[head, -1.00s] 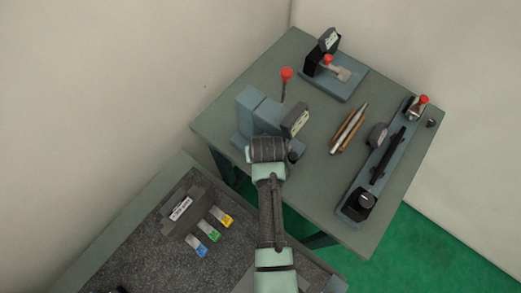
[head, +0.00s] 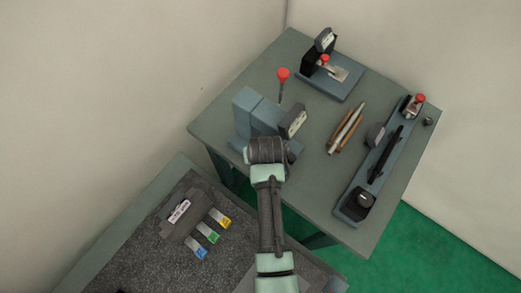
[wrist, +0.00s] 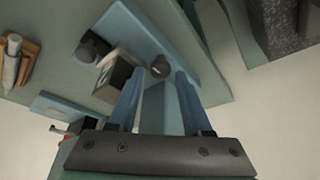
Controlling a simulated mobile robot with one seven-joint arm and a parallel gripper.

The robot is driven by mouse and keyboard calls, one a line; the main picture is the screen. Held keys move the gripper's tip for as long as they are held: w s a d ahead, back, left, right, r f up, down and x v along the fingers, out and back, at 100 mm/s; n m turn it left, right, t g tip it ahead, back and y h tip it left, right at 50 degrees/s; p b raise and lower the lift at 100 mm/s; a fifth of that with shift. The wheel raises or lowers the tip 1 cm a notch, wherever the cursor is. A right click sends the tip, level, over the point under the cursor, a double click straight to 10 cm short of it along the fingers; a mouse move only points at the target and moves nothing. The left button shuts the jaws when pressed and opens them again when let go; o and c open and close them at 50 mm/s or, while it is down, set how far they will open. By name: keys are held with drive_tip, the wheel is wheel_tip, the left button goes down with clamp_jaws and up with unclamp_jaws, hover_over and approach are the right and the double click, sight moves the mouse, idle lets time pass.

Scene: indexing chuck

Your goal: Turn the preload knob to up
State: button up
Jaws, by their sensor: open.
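The indexing chuck, a blue-grey device (head: 256,112) with a small labelled box (head: 293,122), stands at the near left of the table, and my arm covers part of it. In the wrist view, my gripper (wrist: 159,72) is open, and its two blue fingers point toward the device. A dark round knob (wrist: 160,67) with a pale mark appears between the fingertips; I cannot tell whether they touch it. A second dark knob (wrist: 91,46) is left of it, near the labelled box (wrist: 116,72). I cannot tell for sure which one is the preload knob. The fingertips are hidden in the head view.
A red-tipped lever (head: 283,76) rises behind the device. A second fixture (head: 345,86), a wooden holder with a rod (head: 346,127), and a long rail fixture (head: 352,206) share the table. A dark-topped bench (head: 150,250) with coloured tags lies at the lower left.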

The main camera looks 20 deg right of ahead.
drive_tip(key=b+v, duration=0.1)
drive_tip(key=v, duration=1)
drive_tip(key=shift+r, duration=0.3)
drive_tip(key=shift+a, duration=0.1)
